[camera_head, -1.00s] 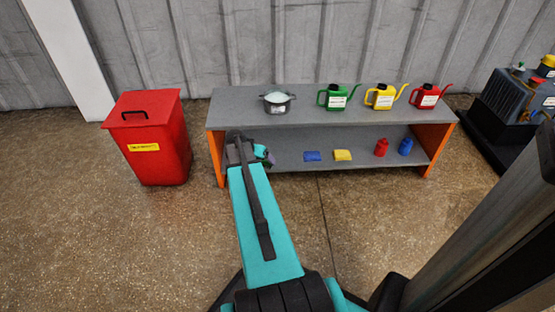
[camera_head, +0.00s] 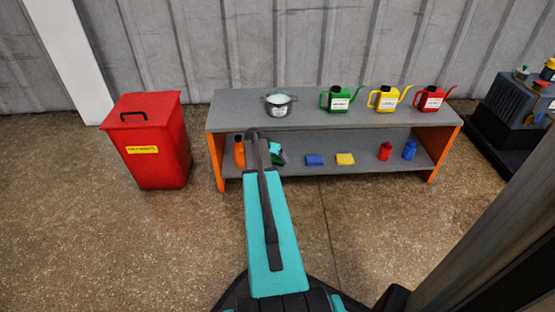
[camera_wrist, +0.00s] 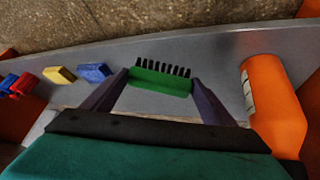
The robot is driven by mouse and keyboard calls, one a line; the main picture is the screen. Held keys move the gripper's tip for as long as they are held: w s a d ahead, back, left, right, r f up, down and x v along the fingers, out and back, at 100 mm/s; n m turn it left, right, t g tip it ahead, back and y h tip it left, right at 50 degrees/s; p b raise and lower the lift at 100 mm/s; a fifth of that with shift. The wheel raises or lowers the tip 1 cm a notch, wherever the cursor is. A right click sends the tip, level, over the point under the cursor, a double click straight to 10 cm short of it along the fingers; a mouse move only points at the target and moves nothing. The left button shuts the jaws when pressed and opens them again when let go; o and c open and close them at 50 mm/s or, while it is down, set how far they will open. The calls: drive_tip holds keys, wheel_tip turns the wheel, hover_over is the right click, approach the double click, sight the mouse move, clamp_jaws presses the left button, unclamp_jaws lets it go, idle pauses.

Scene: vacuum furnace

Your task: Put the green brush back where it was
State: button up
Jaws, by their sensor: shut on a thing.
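The green brush (camera_wrist: 160,80) with dark bristles sits between the two fingers of my gripper (camera_wrist: 160,88) in the wrist view, and the gripper is shut on it. The bristles point to the top of that picture, and the lower shelf (camera_wrist: 205,55) lies behind the brush. I cannot tell whether the brush touches the shelf. In the head view my gripper (camera_head: 277,154) is at the left part of the lower shelf, mostly hidden by my arm, with a bit of green showing.
An orange bottle (camera_head: 239,153) stands left of my gripper, and at the right in the wrist view (camera_wrist: 272,105). A pot (camera_head: 278,104) stands above.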

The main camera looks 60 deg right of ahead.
drive_tip(key=shift+d+f+b, duration=0.6)
drive_tip(key=shift+d+f, duration=0.1)
drive_tip(key=shift+d, duration=0.3)
drive_tip(key=shift+d+f+b, duration=0.55)
drive_tip(key=shift+d+f, duration=0.1)
drive_tip(key=shift+d, duration=0.35)
drive_tip(key=shift+f, duration=0.1)
drive_tip(key=o, duration=1)
